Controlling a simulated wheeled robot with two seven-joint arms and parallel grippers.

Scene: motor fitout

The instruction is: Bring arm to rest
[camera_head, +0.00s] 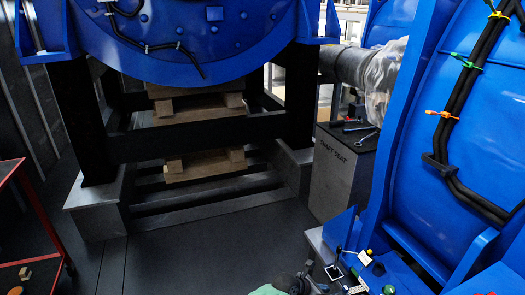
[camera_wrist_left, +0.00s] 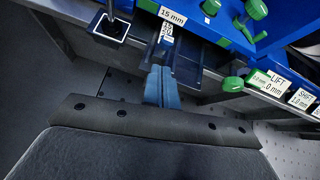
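My left gripper (camera_head: 304,284) shows at the bottom edge of the head view, low beside the blue bench with small parts. In the left wrist view its two blue-grey fingers (camera_wrist_left: 162,88) lie together and point at the front of the blue rack (camera_wrist_left: 230,42). I see nothing clearly held between them. A small printed label shows just beyond the fingertips, under the "15 mm" label (camera_wrist_left: 172,16). My right gripper is in neither view.
A black square holder with an upright rod (camera_wrist_left: 108,28) stands left of the fingers. Several green knobs (camera_wrist_left: 256,9) line the rack. A grey "SHAFT SEAT" pedestal (camera_head: 340,180) with tools stands behind. Large blue housings (camera_head: 470,130) fill the right. Dark floor (camera_head: 220,250) is clear; a red cart (camera_head: 35,215) stands left.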

